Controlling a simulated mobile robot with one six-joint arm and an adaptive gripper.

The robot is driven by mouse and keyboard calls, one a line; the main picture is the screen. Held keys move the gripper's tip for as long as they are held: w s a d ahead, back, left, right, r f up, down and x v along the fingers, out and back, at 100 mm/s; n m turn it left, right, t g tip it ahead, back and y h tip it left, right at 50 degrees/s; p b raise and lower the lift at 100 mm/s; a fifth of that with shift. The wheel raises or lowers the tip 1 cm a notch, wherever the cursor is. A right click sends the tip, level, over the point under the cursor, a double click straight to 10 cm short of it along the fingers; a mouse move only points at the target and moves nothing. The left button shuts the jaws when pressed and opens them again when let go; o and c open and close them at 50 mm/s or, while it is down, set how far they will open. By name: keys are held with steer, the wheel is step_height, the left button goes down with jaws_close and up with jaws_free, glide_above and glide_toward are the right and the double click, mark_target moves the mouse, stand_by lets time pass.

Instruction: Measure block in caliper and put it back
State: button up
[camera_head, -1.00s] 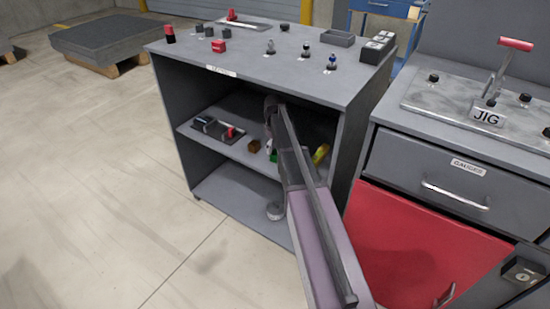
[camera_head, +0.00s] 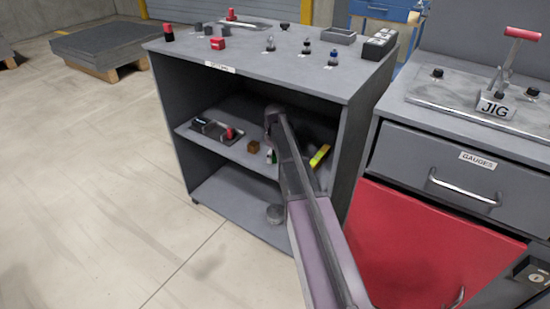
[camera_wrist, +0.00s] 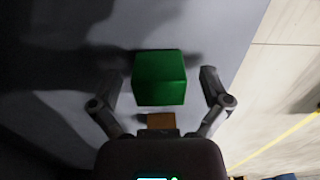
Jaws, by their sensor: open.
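In the wrist view a green block (camera_wrist: 160,78) sits on the grey shelf between the two fingers of my gripper (camera_wrist: 162,84). The fingers are spread, with a gap on each side of the block. In the head view my arm reaches into the cabinet's middle shelf (camera_head: 222,146) and hides most of the gripper and the block. A dark device with a red part (camera_head: 217,130), possibly the caliper, lies at the left of that shelf.
A yellow object (camera_head: 319,156) lies right of my arm. The cabinet top (camera_head: 250,58) overhangs the shelf. A red cabinet door (camera_head: 420,245) is at right.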

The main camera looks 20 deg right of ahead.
steer(key=c, duration=1.3)
steer(key=shift+r, duration=0.15)
step_height(320, 180, up, 4)
steer(key=p, duration=0.4)
steer(key=shift+f, duration=0.2)
steer(key=s+a, duration=0.1)
steer(key=s, duration=0.4)
steer(key=s+a, duration=0.1)
steer(key=s, duration=0.4)
steer(key=s+r+p, duration=0.1)
steer(key=s, duration=0.4)
steer(key=shift+s+a, duration=0.4)
